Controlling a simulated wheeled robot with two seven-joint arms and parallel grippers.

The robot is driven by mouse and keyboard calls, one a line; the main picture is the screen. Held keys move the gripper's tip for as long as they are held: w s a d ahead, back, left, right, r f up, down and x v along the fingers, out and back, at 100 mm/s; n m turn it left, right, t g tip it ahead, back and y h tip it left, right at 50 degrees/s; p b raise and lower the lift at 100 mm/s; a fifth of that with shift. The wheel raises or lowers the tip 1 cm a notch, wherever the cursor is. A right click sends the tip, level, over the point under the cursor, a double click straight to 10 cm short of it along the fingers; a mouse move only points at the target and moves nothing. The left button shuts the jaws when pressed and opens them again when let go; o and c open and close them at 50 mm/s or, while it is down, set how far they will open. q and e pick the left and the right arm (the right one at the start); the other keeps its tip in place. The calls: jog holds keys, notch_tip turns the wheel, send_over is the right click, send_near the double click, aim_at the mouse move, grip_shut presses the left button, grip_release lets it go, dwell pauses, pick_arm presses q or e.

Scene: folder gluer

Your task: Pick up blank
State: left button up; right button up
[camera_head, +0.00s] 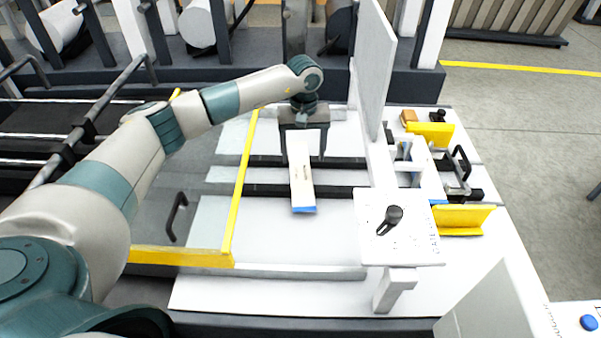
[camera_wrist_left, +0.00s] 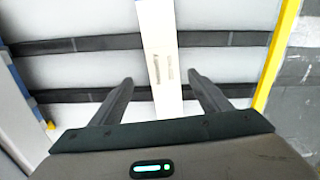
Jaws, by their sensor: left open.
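The blank (camera_head: 303,182) is a narrow white strip with a blue end and small dark print. It lies across two dark belts on the machine bed in the head view. In the left wrist view the blank (camera_wrist_left: 160,52) runs between my left gripper's fingers. My left gripper (camera_head: 303,160) hangs over the far end of the blank, and its fingers are apart, one on each side. In the left wrist view the open fingers (camera_wrist_left: 160,82) show a clear gap to the blank on both sides. My right gripper is not in view.
A yellow guard rail (camera_head: 239,190) stands left of the blank. An upright white panel (camera_head: 374,65) rises to its right, near a white plate with a black knob (camera_head: 393,215). Yellow brackets (camera_head: 461,218) sit further right. The bed (camera_head: 250,222) around the blank is clear.

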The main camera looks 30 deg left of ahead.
aim_at(300, 173)
pick_arm(q)
jog(key=shift+s+a+f+p, duration=0.1)
jog(key=shift+a+f+p, duration=0.05)
jog(key=shift+f+p, duration=0.5)
notch_tip(300, 173, down, 3)
jog(key=shift+s+a+r+p, duration=0.1)
jog(key=shift+a+r+p, duration=0.05)
jog(key=shift+p, duration=0.8)
jog(key=shift+f, duration=0.6)
jog(key=c, duration=1.1)
